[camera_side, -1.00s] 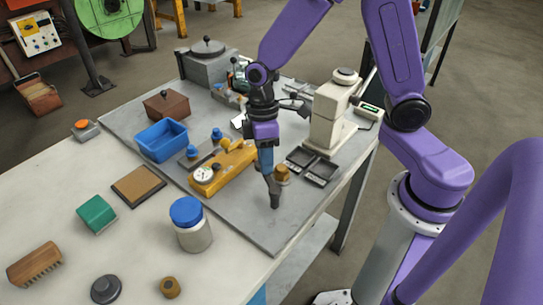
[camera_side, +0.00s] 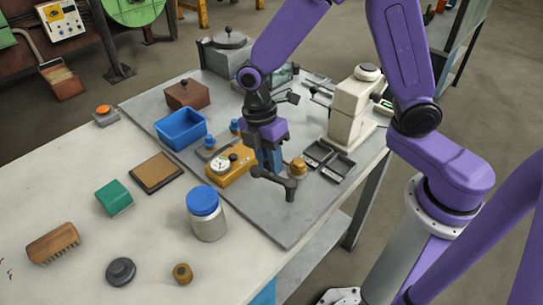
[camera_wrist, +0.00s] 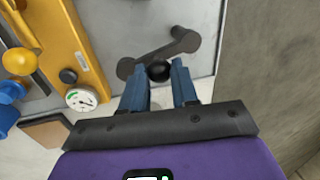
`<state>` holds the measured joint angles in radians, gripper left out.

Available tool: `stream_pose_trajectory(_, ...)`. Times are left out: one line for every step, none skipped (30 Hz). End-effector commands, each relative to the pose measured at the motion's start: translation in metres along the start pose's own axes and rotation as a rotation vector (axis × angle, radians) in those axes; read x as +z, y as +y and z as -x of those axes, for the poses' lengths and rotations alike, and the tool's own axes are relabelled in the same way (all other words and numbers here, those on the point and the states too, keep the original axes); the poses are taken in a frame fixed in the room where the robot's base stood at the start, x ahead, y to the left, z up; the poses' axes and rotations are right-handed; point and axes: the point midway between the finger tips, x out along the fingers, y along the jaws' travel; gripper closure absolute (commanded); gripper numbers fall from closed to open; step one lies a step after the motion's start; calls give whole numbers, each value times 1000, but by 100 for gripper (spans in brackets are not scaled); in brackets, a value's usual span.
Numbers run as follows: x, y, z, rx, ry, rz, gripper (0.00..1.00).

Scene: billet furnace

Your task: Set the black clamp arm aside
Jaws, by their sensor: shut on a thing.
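The black clamp arm (camera_side: 272,178) is a dark bar with rounded ends, near the front right edge of the grey plate (camera_side: 262,222). My gripper (camera_side: 270,163) points down and is shut on it. In the wrist view the clamp arm (camera_wrist: 160,55) lies slantwise beyond my blue fingers (camera_wrist: 160,74), with its black ball knob (camera_wrist: 158,71) between the fingertips. I cannot tell whether its lower end touches the plate. The yellow fixture (camera_side: 230,172) with a white dial stands left of my gripper, partly hidden by it.
A brass knob piece (camera_side: 298,167) and two dark trays (camera_side: 338,167) are close on the right. A blue-lidded jar (camera_side: 206,215) stands at the front left. A blue bin (camera_side: 181,129) is behind. The front strip of the plate is bare.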

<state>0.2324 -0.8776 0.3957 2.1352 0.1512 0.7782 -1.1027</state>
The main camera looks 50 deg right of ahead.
Motion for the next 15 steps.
stream_pose_trajectory(-1, 0, 0, 2, -1, 14, 100)
stream_pose_trajectory(-2, 0, 0, 2, -2, 21, 100)
stream_pose_trajectory(-2, 0, 0, 2, -4, 28, 100)
stream_pose_trajectory(-2, 0, 0, 2, -5, 32, 100)
stream_pose_trajectory(-3, 0, 0, 2, -5, 36, 100)
stream_pose_trajectory(-3, 0, 0, 2, -6, 41, 100)
stream_pose_trajectory(-3, 0, 0, 2, -7, 44, 100)
stream_pose_trajectory(-3, 0, 0, 2, -7, 46, 100)
stream_pose_trajectory(-3, 0, 0, 2, -8, 49, 100)
stream_pose_trajectory(-3, 0, 0, 2, -8, 50, 100)
stream_pose_trajectory(-4, 0, 0, 2, -8, 50, 100)
stream_pose_trajectory(-4, 0, 0, 2, -8, 51, 100)
stream_pose_trajectory(-4, 0, 0, 2, -8, 51, 100)
stream_pose_trajectory(-4, 0, 0, 2, -8, 51, 100)
stream_pose_trajectory(-4, 0, 0, 2, -8, 51, 100)
